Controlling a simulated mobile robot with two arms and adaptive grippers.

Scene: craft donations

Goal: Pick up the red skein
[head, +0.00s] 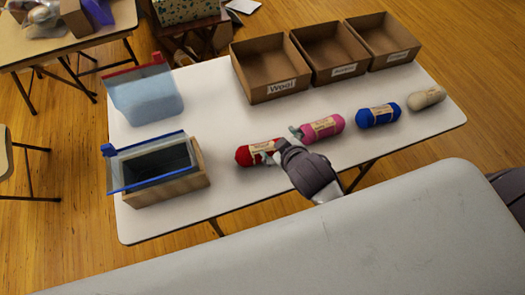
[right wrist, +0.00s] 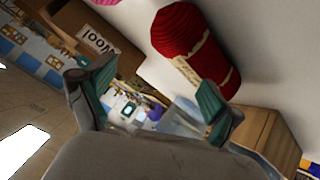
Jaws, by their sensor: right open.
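The red skein (head: 244,156) lies on the white table, a red roll with a pale label band, left end of a row of skeins. My right gripper (head: 283,140) is over the table at the skein's right end, close to the pink skein too, and hides part of the red one. In the right wrist view the red skein (right wrist: 180,32) shows large at the upper right. The open fingers of my right gripper (right wrist: 150,92) have nothing between them; the skein appears beyond the right-hand finger. Whether they touch cannot be told. My left gripper is not in view.
Pink (head: 323,128), blue (head: 379,115) and beige (head: 427,98) skeins lie to the right. Three cardboard boxes stand behind, the nearest labelled "Wool" (head: 262,92). A wooden box with a blue-edged frame (head: 180,193) and a translucent bluish bin (head: 145,97) are at left.

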